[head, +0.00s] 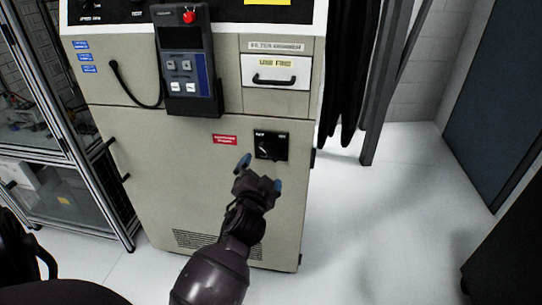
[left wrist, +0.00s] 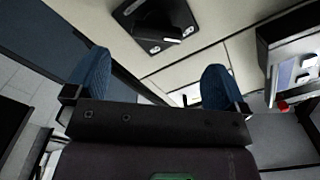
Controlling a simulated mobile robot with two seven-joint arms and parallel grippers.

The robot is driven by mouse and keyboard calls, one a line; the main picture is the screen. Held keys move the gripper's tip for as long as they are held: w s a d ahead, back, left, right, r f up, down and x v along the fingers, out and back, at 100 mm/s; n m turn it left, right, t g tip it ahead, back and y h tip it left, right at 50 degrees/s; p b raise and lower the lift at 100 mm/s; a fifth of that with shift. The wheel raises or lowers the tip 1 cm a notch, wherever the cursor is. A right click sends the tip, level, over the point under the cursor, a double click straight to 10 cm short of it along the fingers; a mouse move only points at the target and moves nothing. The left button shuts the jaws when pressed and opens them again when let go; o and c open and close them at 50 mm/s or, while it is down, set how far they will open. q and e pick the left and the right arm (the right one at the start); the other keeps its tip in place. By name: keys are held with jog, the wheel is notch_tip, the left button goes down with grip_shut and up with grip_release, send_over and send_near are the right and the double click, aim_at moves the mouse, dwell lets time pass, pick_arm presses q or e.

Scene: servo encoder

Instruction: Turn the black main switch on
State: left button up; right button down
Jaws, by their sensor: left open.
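The black main switch (head: 270,146) is a square black plate with a rotary knob on the beige cabinet (head: 160,190) front. It also shows at the top of the left wrist view (left wrist: 158,24), with its knob lying at a slant. My left gripper (head: 261,172) is just below and in front of the switch in the head view. Its two blue-tipped fingers are spread apart, and they also show in the left wrist view (left wrist: 155,85) with nothing between them. The knob appears beyond the fingers and apart from them. My right gripper is not in view.
A teach pendant (head: 186,60) with a red button hangs on the cabinet above the switch. A white drawer (head: 275,72) with a black handle is at upper right. A metal-framed glass enclosure (head: 55,130) stands at left. White floor (head: 370,230) is clear at right.

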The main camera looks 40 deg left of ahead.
aim_at(266, 155)
pick_arm(q)
jog(key=shift+b+x, duration=0.55)
jog(key=shift+x, duration=3.6)
jog(key=shift+f, duration=0.1)
jog(key=shift+d, duration=0.1)
jog(key=c, duration=0.9)
